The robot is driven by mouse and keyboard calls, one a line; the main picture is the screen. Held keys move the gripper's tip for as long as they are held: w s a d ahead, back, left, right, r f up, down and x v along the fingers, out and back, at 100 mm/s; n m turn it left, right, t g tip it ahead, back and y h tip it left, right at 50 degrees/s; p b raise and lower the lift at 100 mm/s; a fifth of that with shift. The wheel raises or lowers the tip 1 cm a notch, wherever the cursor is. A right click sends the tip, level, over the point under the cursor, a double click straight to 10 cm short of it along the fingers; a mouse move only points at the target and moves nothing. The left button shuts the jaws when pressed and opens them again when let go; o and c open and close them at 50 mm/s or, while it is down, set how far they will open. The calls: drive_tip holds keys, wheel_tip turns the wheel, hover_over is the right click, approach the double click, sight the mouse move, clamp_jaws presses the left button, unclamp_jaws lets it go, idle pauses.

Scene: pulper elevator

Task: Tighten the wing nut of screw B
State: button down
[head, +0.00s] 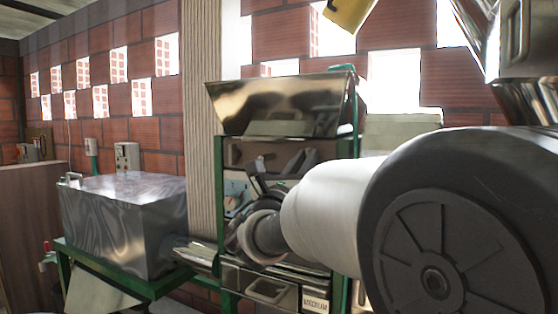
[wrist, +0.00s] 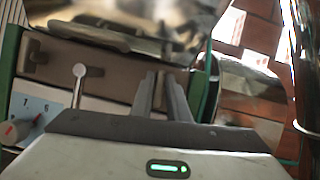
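My gripper (wrist: 164,82) reaches toward the brown front plate (wrist: 110,68) of the green-framed machine. Its two fingers look close together in the wrist view, with only a narrow gap. I cannot tell whether anything is between them. A brown fitting (wrist: 36,58) shows on the plate's left part; I cannot tell whether it is a screw with a wing nut. Screw B and its wing nut cannot be made out; the fingers cover part of the plate's right side. In the head view, my gripper (head: 298,162) is in front of the plate (head: 238,150), partly hidden by my arm.
A metal lever with a round end (wrist: 80,72) stands left of the fingers. A shiny metal hopper (head: 280,105) overhangs the plate. A metal box (head: 125,220) on a green stand is to the left.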

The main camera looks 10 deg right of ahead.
drive_tip(key=shift+m+h+b, duration=0.5)
drive_tip(key=shift+m+b, duration=0.6)
drive_tip(key=shift+b, duration=0.05)
drive_tip(key=c, duration=1.8)
unclamp_jaws()
drive_tip(key=shift+g, duration=0.3)
drive_tip(key=shift+o, duration=0.2)
drive_tip(key=b+v, duration=0.3)
drive_tip(key=v, duration=1.4)
drive_tip(key=shift+s, duration=0.2)
drive_tip(key=shift+a, duration=0.1)
